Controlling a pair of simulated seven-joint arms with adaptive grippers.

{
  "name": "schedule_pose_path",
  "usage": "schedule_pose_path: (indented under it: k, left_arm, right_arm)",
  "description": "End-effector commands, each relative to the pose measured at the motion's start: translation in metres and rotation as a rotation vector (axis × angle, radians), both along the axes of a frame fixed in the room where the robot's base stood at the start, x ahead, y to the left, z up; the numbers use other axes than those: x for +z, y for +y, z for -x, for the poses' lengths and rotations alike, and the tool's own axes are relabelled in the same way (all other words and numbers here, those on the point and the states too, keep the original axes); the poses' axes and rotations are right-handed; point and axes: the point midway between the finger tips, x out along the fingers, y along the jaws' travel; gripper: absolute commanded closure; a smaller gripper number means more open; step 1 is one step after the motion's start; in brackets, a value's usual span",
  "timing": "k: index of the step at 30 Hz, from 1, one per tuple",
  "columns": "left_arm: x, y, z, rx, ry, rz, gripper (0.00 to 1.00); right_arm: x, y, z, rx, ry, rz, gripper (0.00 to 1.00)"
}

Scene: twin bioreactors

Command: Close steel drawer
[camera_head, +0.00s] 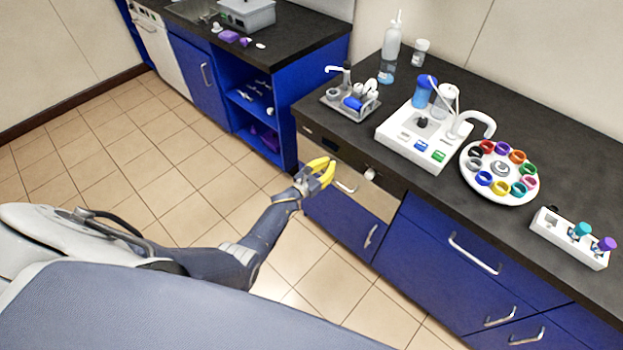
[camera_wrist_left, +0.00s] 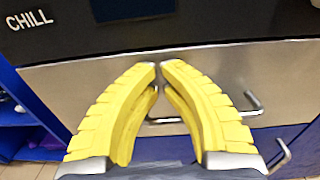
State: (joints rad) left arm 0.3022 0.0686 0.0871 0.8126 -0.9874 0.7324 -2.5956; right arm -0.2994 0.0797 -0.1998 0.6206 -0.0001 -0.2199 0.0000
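The steel drawer (camera_head: 376,200) is a brushed metal front under the dark counter, with a bar handle (camera_head: 346,187). It fills the middle of the left wrist view (camera_wrist_left: 75,90), below a black panel marked CHILL (camera_wrist_left: 30,19). Whether its front is flush or slightly out is hard to tell. My left gripper (camera_head: 333,168) is in front of the drawer. Its yellow fingers come together at the tips in the left wrist view (camera_wrist_left: 159,66), with nothing seen between them. The fingers partly hide the handle (camera_wrist_left: 252,103). My right gripper is not in view.
Blue cabinets (camera_head: 440,270) with bar handles run below and to the right. The counter holds a white device (camera_head: 400,135), a round carousel of colored rings (camera_head: 500,190) and a small rack (camera_head: 560,237). A blue open shelf unit (camera_head: 255,95) stands at left. Tiled floor (camera_head: 150,170) is clear.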

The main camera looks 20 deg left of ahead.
Motion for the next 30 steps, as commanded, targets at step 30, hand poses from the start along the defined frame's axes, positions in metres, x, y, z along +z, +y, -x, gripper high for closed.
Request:
schedule_pose_path:
  k: [30]
  left_arm:
    - [-0.001, 0.034, 0.117, -0.012, 0.003, 0.003, 1.00]
  right_arm:
    - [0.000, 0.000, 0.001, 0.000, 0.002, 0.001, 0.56]
